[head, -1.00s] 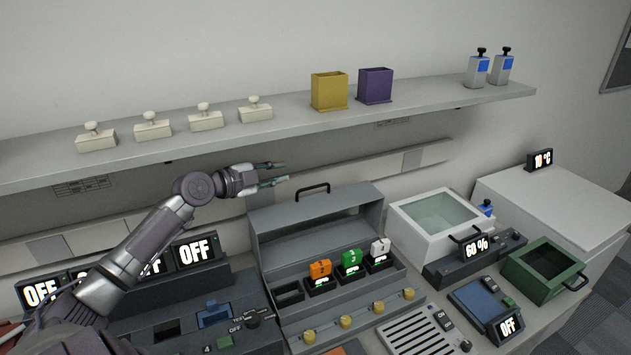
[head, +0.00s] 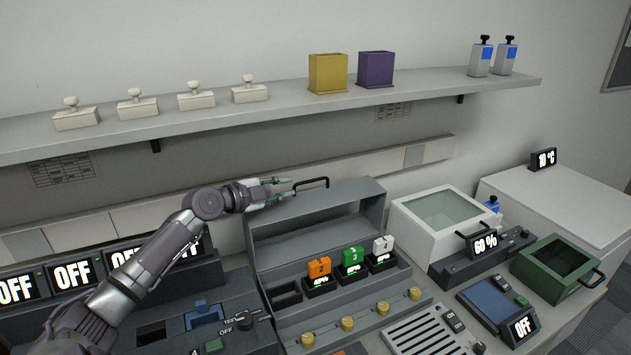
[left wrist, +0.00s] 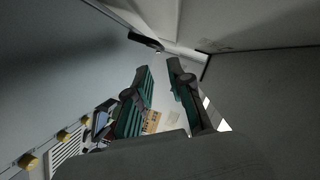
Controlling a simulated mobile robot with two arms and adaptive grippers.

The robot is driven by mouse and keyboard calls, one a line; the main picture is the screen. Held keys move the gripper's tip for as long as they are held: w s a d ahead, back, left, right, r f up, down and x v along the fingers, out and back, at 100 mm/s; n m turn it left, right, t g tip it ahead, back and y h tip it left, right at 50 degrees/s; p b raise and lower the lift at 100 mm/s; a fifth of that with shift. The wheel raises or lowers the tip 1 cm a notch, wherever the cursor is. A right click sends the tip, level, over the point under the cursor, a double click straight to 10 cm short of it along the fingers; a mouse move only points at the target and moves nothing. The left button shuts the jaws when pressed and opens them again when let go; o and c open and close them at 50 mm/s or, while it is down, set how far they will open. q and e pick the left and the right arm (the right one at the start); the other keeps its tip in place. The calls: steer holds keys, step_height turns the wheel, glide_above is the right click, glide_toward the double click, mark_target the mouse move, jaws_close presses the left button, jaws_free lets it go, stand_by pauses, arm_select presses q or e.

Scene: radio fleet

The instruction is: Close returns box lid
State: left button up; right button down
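A grey box (head: 262,262) stands in the middle of the bench with its lid (head: 330,212) raised at the back. A dark handle (head: 312,183) sits on the lid's top edge; it also shows in the left wrist view (left wrist: 145,41). No label names it as the returns box. My left gripper (head: 289,188) is at the lid's top, just left of the handle. Its fingers are apart with nothing between them, as the left wrist view shows (left wrist: 160,66). Whether a finger touches the lid, I cannot tell. My right gripper is out of view.
Orange (head: 319,267), green (head: 352,260) and white (head: 383,247) numbered blocks sit in the box, behind yellow knobs (head: 347,323). A shelf (head: 300,107) runs above. A white glass-topped box (head: 407,228) and a green open bin (head: 535,275) stand to the right.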

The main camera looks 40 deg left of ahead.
mark_target(313, 180)
arm_select(q)
steer(key=p+x, duration=0.2)
steer(key=x, duration=0.8)
steer(key=shift+w+p, duration=0.2)
steer(key=shift+p, duration=0.2)
steer(key=shift+w+d+f, duration=0.1)
steer(key=shift+w+d, duration=0.05)
steer(key=shift+w, duration=0.35)
jaws_close()
